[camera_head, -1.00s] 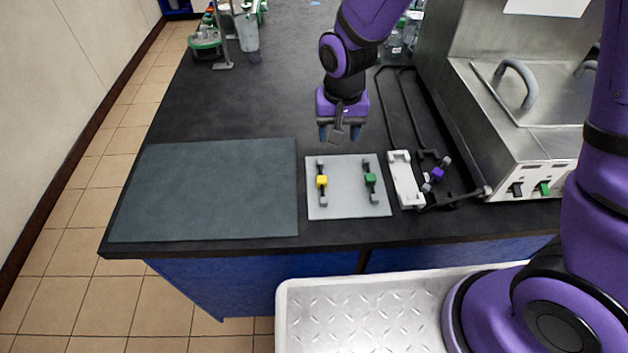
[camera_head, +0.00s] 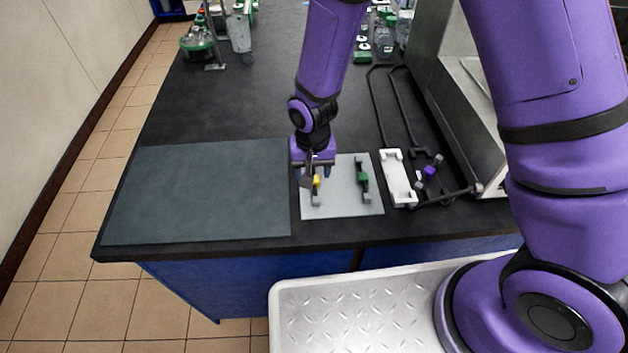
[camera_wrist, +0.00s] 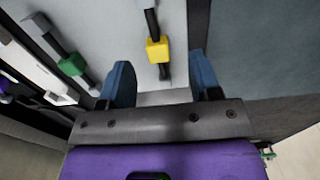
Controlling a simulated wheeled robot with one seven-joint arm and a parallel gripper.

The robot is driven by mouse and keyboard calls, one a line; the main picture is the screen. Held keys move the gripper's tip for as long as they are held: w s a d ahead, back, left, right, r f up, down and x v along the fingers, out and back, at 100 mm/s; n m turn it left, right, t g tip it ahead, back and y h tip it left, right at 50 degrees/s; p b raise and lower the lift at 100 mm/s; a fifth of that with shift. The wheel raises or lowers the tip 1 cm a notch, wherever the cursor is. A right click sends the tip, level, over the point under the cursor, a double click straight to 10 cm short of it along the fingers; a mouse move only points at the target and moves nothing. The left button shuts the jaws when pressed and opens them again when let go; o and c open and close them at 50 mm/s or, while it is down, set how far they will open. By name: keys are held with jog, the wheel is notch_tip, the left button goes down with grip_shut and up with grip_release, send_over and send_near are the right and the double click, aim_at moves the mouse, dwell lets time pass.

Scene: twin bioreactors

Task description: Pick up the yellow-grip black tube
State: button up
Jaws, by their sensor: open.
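The yellow-grip black tube (camera_head: 316,182) lies on a light grey plate (camera_head: 340,206) near the front edge of the bench, partly hidden by my gripper in the head view. In the wrist view its yellow grip (camera_wrist: 157,50) shows just ahead of the space between my fingers, with black tube on both sides of it. My gripper (camera_head: 313,174) is open and empty, pointing down over the tube's area. Its blue fingertips (camera_wrist: 160,80) stand to the left and right of the tube's line in the wrist view. I cannot tell the exact height above the plate.
A green-grip tube (camera_head: 363,180) lies on the same plate to the right. A white holder (camera_head: 398,178) and a purple-grip piece (camera_head: 430,171) are further right, beside a steel machine (camera_head: 450,90). A dark green mat (camera_head: 200,195) to the left is clear.

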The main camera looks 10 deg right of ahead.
jog(key=shift+w+d+f, duration=0.1)
jog(key=shift+f, duration=1)
jog(key=shift+d+f, duration=0.1)
jog(key=shift+f, duration=1)
jog(key=c, duration=1)
